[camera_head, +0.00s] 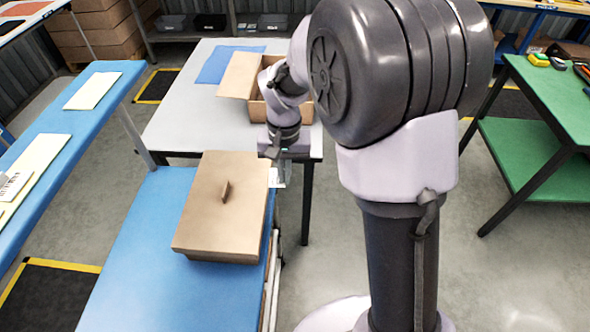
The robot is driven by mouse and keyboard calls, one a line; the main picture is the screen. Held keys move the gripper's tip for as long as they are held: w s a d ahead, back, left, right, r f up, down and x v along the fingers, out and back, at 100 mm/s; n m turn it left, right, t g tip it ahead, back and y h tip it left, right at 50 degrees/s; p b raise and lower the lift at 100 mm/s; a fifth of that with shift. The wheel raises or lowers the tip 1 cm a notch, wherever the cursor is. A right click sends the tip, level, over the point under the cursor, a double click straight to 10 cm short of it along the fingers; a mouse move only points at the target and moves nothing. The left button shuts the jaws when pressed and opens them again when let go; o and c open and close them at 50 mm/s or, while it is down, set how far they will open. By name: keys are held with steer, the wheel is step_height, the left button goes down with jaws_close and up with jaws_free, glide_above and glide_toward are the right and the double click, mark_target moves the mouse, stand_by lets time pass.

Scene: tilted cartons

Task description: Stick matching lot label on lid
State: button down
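A closed brown carton stands on the blue table, and its lid (205,222) has a small upright handle (226,192) near the middle. The lid looks skewed to the table's edges. No label shows on the lid's top. A white label with dark print (13,187) lies on a pale yellow sheet (38,160) on the left blue bench. Its print is too small to read.
An open carton (240,77) sits on the grey table (180,120) behind, beside a blue sheet (228,62). Another pale sheet (92,90) lies on the left bench (75,140). A green table (545,95) stands right. The blue table's front (160,290) is clear.

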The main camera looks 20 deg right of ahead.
steer(key=s+a+m+p, duration=0.1)
steer(key=a+m+p, duration=0.1)
steer(key=a+m, duration=0.75)
steer(key=m+p, duration=0.2)
steer(key=m, duration=0.7)
glide_above(215, 229)
steer(key=shift+r+b, duration=0.2)
steer(key=shift+b, duration=0.15)
steer(key=shift+f+b, duration=2)
steer(key=shift+f, duration=1.1)
steer(key=shift+f, duration=0.25)
steer(key=c, duration=1.6)
jaws_free()
